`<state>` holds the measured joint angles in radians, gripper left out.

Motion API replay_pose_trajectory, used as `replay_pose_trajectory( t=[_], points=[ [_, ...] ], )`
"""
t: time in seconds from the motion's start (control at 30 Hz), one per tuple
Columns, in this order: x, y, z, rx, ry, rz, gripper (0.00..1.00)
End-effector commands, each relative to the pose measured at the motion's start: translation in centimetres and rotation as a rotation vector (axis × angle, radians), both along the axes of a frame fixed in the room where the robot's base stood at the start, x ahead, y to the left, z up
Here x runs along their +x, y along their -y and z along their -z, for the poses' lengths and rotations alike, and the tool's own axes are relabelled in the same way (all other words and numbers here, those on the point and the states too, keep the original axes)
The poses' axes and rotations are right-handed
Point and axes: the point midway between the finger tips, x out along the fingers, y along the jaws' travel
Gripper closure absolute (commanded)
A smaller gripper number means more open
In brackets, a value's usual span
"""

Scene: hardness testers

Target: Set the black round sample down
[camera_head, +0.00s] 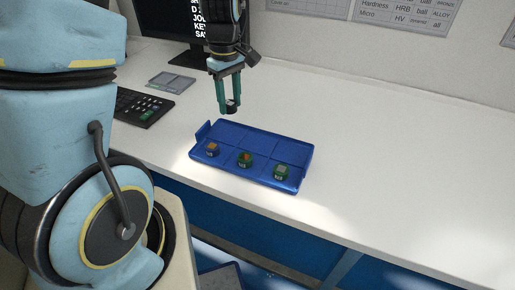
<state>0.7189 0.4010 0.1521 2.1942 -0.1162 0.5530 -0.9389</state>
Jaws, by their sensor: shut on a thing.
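My gripper (231,104) points down above the back left part of the blue tray (296,186). Its green fingers are shut on a small black round sample (232,108), held between the fingertips. The sample appears to be above the tray, apart from its surface. The tray is divided into compartments in two rows. The front row holds several samples: one with an orange-brown top (212,149) at left, a green round one with a reddish top (245,159) in the middle, and a green one with a grey top (282,172) at right. The back row compartments look empty.
A black keyboard (143,107) lies left of the tray, with a grey flat box (172,82) behind it. A monitor (170,25) stands at the back left. The white table (400,150) is clear to the right. Its front edge runs close before the tray.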

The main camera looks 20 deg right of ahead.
Motion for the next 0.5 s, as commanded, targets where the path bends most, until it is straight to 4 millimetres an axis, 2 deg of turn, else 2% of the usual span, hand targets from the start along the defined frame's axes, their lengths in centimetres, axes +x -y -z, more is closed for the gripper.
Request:
replay_pose_trajectory(
  t=[0.03, 0.2, 0.37, 0.5],
  points=[
    [-1.3, 1.8, -0.1, -0.002, 0.004, -0.023, 1.00],
    [-4.3, 4.8, -1.3, -0.001, 0.002, -0.121, 1.00],
    [-5.4, 5.6, -1.1, 0.003, -0.001, -0.162, 1.00],
    [-5.5, 5.6, 1.2, 0.006, -0.003, -0.167, 1.00]
  ],
)
